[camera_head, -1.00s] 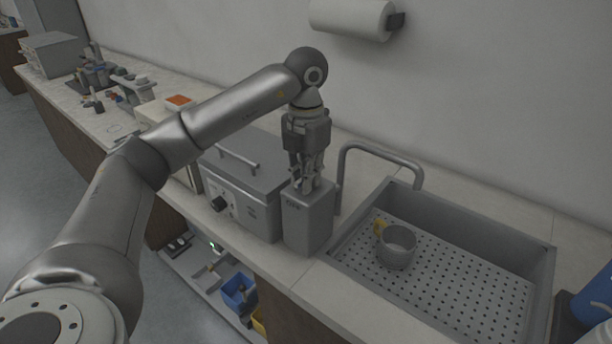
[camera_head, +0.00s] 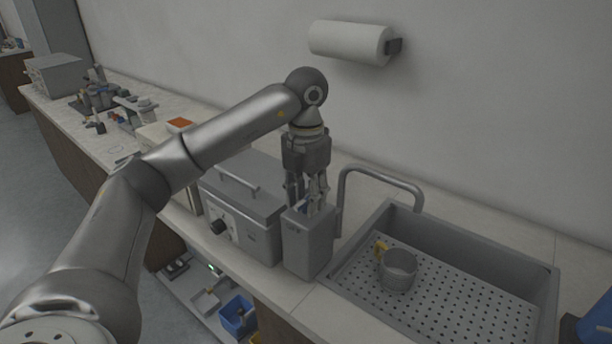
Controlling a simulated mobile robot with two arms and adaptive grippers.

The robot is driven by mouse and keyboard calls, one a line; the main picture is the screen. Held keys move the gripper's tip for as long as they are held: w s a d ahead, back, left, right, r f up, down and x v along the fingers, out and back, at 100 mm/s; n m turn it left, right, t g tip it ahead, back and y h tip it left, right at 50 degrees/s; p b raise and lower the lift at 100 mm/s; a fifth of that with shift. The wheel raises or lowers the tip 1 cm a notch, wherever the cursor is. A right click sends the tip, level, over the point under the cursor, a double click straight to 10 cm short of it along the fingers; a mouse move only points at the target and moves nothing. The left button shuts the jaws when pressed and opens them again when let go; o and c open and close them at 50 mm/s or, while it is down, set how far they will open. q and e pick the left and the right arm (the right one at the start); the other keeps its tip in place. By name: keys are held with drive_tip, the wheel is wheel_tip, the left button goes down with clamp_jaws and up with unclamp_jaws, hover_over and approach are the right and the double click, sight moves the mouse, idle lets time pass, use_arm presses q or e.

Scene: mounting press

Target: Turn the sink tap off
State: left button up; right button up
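The sink tap (camera_head: 376,174) is a grey arched pipe at the sink's left rim, its end pointing down over the sink (camera_head: 492,240). No water stream shows from it. My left gripper (camera_head: 306,206) points straight down at the top of a grey box (camera_head: 309,246) just left of the tap. The tap's handle is not clearly seen. My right gripper is not in view.
A grey metal mug (camera_head: 397,269) with a yellow handle stands on the sink's perforated floor. A grey lidded unit with a knob (camera_head: 241,205) stands left of the box. A paper roll (camera_head: 350,41) hangs on the wall. A blue object (camera_head: 597,318) is at the right edge.

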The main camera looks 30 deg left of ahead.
sight(306, 199)
use_arm(q)
wheel_tip(306, 199, up, 11)
idle(0.5)
drive_tip(key=shift+f, duration=0.1)
idle(0.5)
